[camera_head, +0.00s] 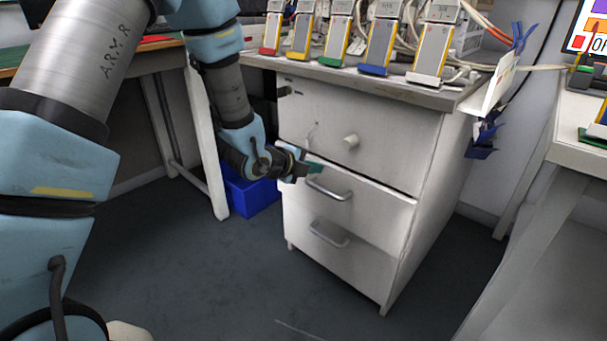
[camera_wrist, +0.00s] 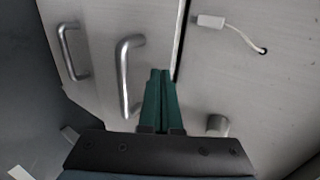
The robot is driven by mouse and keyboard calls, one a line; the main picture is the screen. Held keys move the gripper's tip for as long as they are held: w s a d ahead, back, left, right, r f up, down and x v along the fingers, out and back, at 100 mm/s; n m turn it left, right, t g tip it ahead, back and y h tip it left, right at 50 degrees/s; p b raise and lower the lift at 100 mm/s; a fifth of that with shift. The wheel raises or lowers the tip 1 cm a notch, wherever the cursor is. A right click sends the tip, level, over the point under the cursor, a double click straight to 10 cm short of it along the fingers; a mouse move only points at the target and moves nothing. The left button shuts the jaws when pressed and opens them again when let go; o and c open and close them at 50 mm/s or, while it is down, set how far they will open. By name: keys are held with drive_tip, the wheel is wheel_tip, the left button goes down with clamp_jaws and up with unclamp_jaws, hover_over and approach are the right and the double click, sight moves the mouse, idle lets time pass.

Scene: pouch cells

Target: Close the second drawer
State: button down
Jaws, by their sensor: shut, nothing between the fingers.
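The white drawer cabinet (camera_head: 425,215) stands under a worktop. Its second drawer (camera_head: 385,204) has a bar handle (camera_head: 329,189), and a narrow dark gap runs along its top edge; it looks shut or nearly so, and I cannot tell exactly. The handle also shows left of my fingers in the wrist view (camera_wrist: 124,80). My gripper (camera_head: 316,166) is shut and empty, its green fingers (camera_wrist: 160,80) together at the upper part of the second drawer, beside the handle and not around it. I cannot tell whether the fingertips touch the front.
The top drawer has a round knob (camera_head: 351,141), and a white connector with a cable (camera_wrist: 210,20) lies across its front. The bottom drawer has a bar handle (camera_head: 329,234). A blue bin (camera_head: 250,195) stands left of the cabinet. Floor in front is clear.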

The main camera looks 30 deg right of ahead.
sight(328, 163)
drive_tip(key=shift+w+d, duration=0.1)
drive_tip(key=shift+d, duration=0.4)
drive_tip(key=shift+w+d+r+b, duration=0.1)
drive_tip(key=shift+w+d+b, duration=0.1)
drive_tip(key=shift+d, duration=0.45)
drive_tip(key=shift+w+d+b, duration=0.1)
drive_tip(key=shift+w+d, duration=0.05)
drive_tip(key=shift+d, duration=0.5)
